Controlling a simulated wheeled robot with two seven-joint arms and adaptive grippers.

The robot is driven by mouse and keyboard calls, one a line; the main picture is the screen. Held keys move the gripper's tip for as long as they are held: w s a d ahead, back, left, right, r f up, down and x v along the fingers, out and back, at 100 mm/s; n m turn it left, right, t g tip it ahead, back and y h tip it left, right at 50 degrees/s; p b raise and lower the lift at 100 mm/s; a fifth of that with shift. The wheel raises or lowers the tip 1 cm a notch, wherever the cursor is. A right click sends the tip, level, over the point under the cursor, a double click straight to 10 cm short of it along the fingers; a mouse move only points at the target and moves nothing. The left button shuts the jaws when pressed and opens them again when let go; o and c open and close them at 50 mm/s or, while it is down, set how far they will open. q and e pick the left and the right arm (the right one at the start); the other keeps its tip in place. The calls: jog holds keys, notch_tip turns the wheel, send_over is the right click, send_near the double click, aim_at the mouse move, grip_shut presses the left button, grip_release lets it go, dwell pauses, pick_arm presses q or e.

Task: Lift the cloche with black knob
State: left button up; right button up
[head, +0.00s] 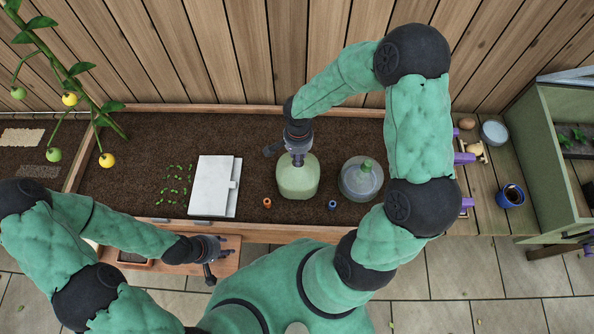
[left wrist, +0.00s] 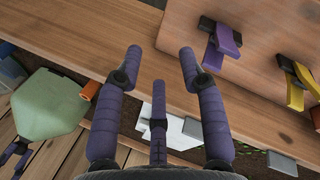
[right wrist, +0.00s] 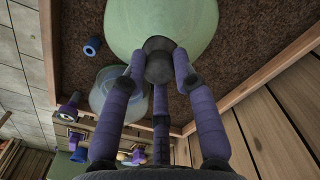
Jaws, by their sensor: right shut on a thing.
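The cloche with the black knob (head: 298,180) is a pale green dome over the planter soil in the head view. My right gripper (head: 298,156) comes down from above and is shut on its knob. In the right wrist view the fingers close around the dark knob (right wrist: 158,66), with the green dome (right wrist: 160,22) beyond. The fingers hide part of the knob. I cannot tell whether the rim touches the soil. My left gripper (head: 212,268) is open and empty, above the wooden board at the planter's front; its spread fingers show in the left wrist view (left wrist: 158,65).
A clear cloche with a green knob (head: 362,182) stands close to the right. Small orange (head: 267,203) and blue (head: 332,205) pieces lie in front. The wooden fence (head: 250,50) rises behind.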

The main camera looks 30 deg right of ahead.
jog(key=shift+r, duration=0.15)
notch_tip(320, 180, up, 13)
jog(key=p, duration=0.7)
jog(key=shift+p, duration=0.4)
dwell(0.3)
